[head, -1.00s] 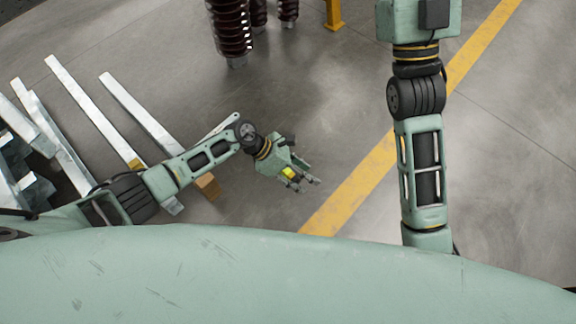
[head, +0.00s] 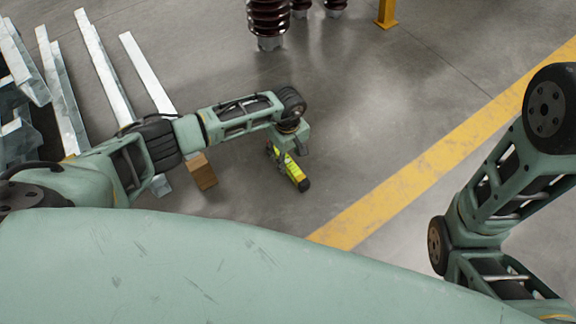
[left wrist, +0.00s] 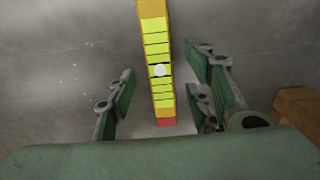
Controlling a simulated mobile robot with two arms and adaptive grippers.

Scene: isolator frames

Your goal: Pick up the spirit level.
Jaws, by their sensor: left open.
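The spirit level (head: 294,173) is a yellow-green bar with a dark end, and it appears to lie on the grey floor. My left gripper (head: 288,150) is over its far part and partly hides it. In the left wrist view the level (left wrist: 160,70) runs lengthwise between the fingers, with a red end near the bottom and a pale round spot in the middle. My left gripper (left wrist: 163,95) is open, with a gap on both sides of the level. My right arm shows at the right of the head view; its gripper is out of frame.
A wooden block (head: 201,171) lies left of the level, by long pale metal bars (head: 148,72). Brown ribbed insulators (head: 268,20) and a yellow post (head: 386,12) stand at the back. A yellow floor stripe (head: 405,188) crosses the right. Floor between is clear.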

